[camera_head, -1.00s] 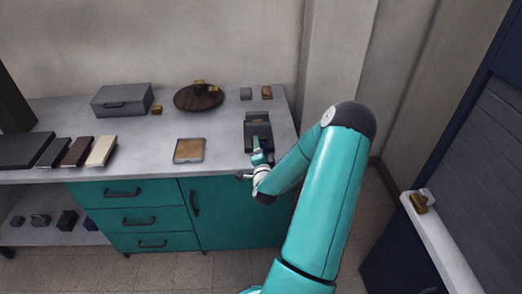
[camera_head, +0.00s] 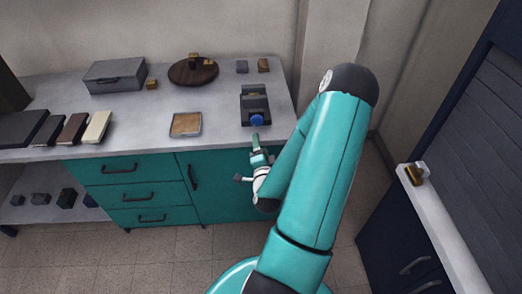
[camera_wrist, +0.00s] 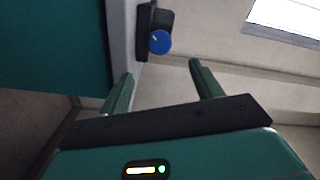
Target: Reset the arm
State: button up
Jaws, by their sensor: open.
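My teal arm reaches forward from the lower middle of the head view and bends down at its elbow. My gripper (camera_head: 257,147) is in front of the counter's front edge, below a dark device with a blue knob (camera_head: 257,120). In the wrist view my gripper (camera_wrist: 160,88) shows two green fingers spread apart with nothing between them. The blue knob (camera_wrist: 159,41) shows beyond the fingers, apart from them.
The grey counter (camera_head: 217,100) holds a grey case (camera_head: 115,76), a round wooden board (camera_head: 188,75), a tan-topped tray (camera_head: 186,124) and several books. Teal drawers (camera_head: 125,190) are below. A dark blue cabinet (camera_head: 400,240) stands right. Floor is open in front.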

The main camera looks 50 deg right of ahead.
jog(key=shift+s+a, duration=0.45)
jog(key=shift+a, duration=0.05)
jog(key=w+a+r+n+y, duration=0.4)
jog(key=w+a+n+y, duration=0.2)
jog(key=w+n, duration=0.35)
jog(key=w+a+r+n+g+y, duration=0.25)
jog(key=a+r+n, duration=0.35)
jog(key=a+r, duration=0.3)
jog(key=s+a+r+n+g+y, duration=0.1)
jog(key=s+a+r+n, duration=0.1)
jog(key=s+a+r, duration=0.2)
jog(key=s+a+r+n+g+y, duration=0.1)
jog(key=s+a+r+n+y, duration=0.1)
jog(key=s+a, duration=0.4)
jog(key=s+a+r+n+g+y, duration=0.1)
jog(key=s+a+r+n, duration=0.3)
jog(key=a, duration=0.8)
notch_tip(320, 180, up, 3)
jog(key=shift+s+a+f+g+y, duration=0.2)
jog(key=shift+s+g+y, duration=0.25)
jog(key=shift+s, duration=0.45)
